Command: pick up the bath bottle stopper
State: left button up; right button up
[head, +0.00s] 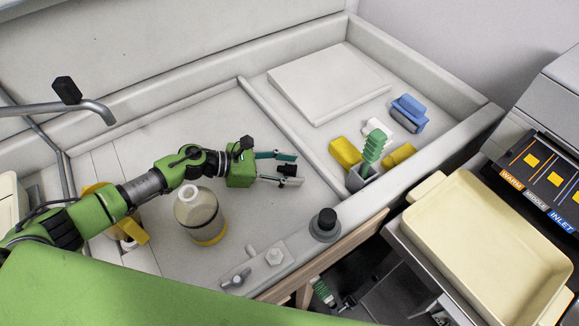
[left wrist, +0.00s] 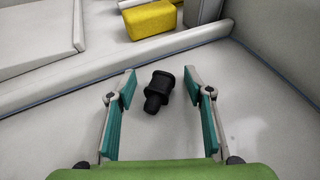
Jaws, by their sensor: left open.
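The small black stopper (left wrist: 157,91) lies on its side on the pale sink floor. In the left wrist view it sits between the two teal-padded fingers of my left gripper (left wrist: 160,73), with a gap on both sides. In the head view my left gripper (head: 296,169) is low over the basin floor, open, and the stopper (head: 287,170) shows dark between its fingers, partly hidden. The clear bottle (head: 198,211) with a yellow base stands upright to the left of the gripper. My right gripper is not in view.
A low divider (head: 280,130) runs beyond the gripper. Past it are a white slab (head: 328,82), yellow blocks (head: 346,152), a green ribbed item (head: 374,147) and a blue item (head: 408,112). A black knob (head: 325,224) stands near the front rim. A cream tray (head: 487,245) is at right.

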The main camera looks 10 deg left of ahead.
pick_arm(q)
jog(key=shift+a, duration=0.1)
jog(key=c, duration=1.1)
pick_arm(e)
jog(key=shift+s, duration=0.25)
pick_arm(q)
jog(key=shift+r, duration=0.1)
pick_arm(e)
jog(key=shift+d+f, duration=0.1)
